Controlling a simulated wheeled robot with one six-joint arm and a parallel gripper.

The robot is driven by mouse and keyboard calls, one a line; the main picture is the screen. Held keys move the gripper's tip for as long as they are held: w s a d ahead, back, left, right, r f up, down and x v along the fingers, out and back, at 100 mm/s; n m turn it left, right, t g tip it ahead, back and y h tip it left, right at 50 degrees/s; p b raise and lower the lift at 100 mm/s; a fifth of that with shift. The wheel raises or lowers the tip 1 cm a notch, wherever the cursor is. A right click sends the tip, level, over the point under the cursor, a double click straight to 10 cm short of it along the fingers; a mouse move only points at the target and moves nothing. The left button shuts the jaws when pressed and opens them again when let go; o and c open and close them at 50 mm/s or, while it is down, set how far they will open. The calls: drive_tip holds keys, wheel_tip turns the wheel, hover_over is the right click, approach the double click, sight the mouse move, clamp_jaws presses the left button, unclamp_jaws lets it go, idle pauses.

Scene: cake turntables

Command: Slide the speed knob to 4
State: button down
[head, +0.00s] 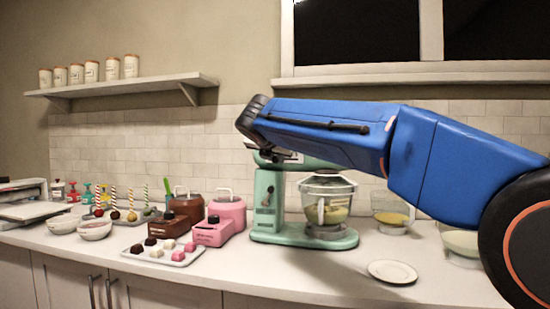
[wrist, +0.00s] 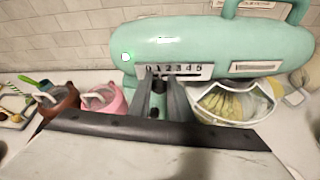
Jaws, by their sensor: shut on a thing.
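The mint-green stand mixer (head: 266,200) stands on the counter, its head partly hidden behind my arm in the head view. In the wrist view the mixer head (wrist: 215,48) carries a white scale plate (wrist: 195,70) numbered 0 to 5. My gripper (wrist: 161,82) is at the scale's lower edge, its fingertips below about 1 to 3. It is shut on the speed knob, which is mostly hidden between the fingers, so its exact setting cannot be read. My gripper also shows in the head view (head: 275,156), in front of the mixer head.
A clear bowl (head: 328,203) with yellowish contents sits on the mixer base. Pink (head: 228,211) and brown (head: 186,207) pots stand left of the mixer. A tray of sweets (head: 163,252) lies farther left. A white plate (head: 392,271) lies front right.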

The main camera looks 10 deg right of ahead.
sight(291, 161)
drive_tip(key=d, duration=0.1)
drive_tip(key=s+d, duration=0.1)
drive_tip(key=d, duration=0.2)
drive_tip(key=shift+s, duration=0.35)
drive_tip(key=c, duration=1.7)
unclamp_jaws()
drive_tip(key=v, duration=1.7)
drive_tip(key=shift+s+r, duration=0.1)
drive_tip(key=shift+s, duration=0.05)
